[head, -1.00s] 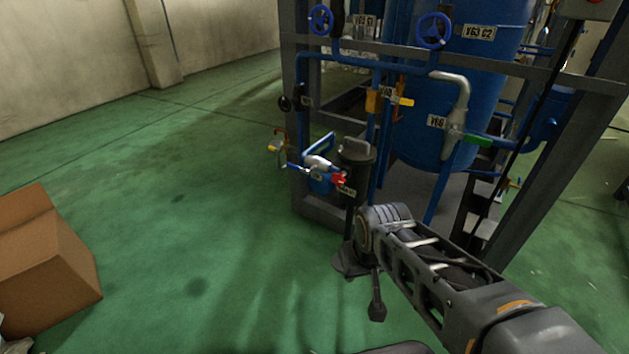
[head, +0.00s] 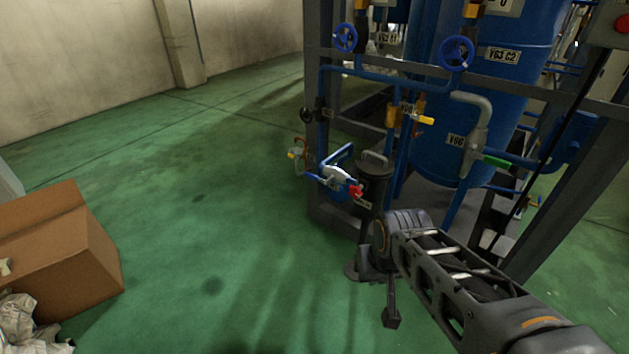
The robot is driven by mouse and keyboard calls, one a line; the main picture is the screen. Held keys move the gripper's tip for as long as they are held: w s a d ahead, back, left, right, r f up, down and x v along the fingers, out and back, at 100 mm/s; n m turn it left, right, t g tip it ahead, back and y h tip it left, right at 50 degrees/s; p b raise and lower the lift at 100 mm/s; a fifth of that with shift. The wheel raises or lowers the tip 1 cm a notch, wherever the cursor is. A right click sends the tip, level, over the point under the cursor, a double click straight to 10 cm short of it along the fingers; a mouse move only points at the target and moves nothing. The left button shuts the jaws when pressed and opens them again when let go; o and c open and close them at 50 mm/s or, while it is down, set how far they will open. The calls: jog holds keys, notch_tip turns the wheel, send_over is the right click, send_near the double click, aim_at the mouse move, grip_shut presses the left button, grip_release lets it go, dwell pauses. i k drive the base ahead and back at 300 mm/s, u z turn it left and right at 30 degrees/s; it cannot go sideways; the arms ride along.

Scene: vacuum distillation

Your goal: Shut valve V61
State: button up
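I cannot read a V61 label in the head view. A small valve with a red handle (head: 356,191) sits low at the front left corner of the blue pipework, near a small label too small to read. A valve with a yellow handle (head: 417,119) is higher and to the right, its label partly unreadable. A green-handled valve (head: 496,162) stands by the V66 label (head: 455,140). My gripper (head: 372,296) points down in front of the rig, below the red handle and apart from it. Its two dark fingers look spread and empty.
A grey metal frame (head: 312,95) surrounds a blue tank (head: 485,95). Blue handwheels (head: 457,53) sit above. A dark cylinder (head: 376,172) stands close to the red-handled valve. A cardboard box (head: 60,245) is at the left. Green floor between box and rig is clear.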

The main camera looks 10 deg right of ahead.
aim_at(313, 176)
jog(key=u, duration=0.6)
jog(key=k, duration=0.65)
jog(key=u, duration=0.8)
jog(key=i, duration=1.3)
jog(key=z, duration=0.35)
